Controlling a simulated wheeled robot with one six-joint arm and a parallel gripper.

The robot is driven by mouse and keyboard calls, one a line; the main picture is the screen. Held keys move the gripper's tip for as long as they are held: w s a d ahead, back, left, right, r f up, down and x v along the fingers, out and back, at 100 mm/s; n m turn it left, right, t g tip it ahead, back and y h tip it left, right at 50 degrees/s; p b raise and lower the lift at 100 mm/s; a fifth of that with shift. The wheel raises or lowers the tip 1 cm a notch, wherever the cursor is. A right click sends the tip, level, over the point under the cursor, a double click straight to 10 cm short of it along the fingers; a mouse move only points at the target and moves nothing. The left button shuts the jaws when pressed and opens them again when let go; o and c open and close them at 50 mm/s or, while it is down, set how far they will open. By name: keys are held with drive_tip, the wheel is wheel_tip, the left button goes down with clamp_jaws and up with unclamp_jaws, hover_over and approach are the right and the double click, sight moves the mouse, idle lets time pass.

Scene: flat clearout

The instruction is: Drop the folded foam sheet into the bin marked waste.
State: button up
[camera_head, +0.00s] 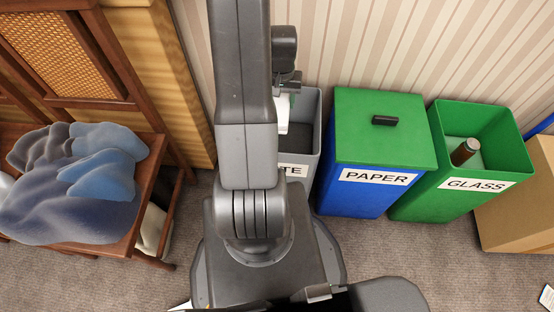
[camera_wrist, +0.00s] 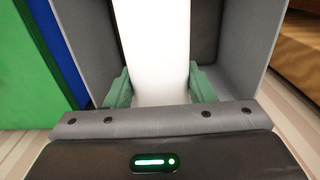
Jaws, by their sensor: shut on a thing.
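The folded foam sheet (camera_wrist: 157,45) is a white slab, upright between the green fingers of my gripper (camera_wrist: 160,86) in the wrist view. My gripper is shut on it. In the head view a small part of the foam sheet (camera_head: 282,116) shows beside my arm, over the grey bin. The waste bin (camera_head: 312,135) is grey and open; my arm hides much of it, and only "TE" of its label shows. In the wrist view the bin's grey walls (camera_wrist: 244,45) stand on both sides of the foam sheet. How deep the sheet sits is unclear.
The blue paper bin (camera_head: 350,198) with its green lid (camera_head: 380,145) stands right of the waste bin. Then come the open green glass bin (camera_head: 478,115) holding a bottle, and a cardboard box (camera_head: 515,215). Left is a wooden chair (camera_head: 130,238) with blue cloth (camera_head: 75,205).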

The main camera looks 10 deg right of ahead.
wheel_tip(320, 180, down, 5)
drive_tip(key=b, duration=0.3)
drive_tip(key=shift+f, duration=0.1)
drive_tip(key=o, duration=1)
drive_tip(key=shift+o, duration=0.2)
wheel_tip(320, 180, up, 14)
drive_tip(key=p, duration=0.3)
drive_tip(key=shift+f, duration=0.1)
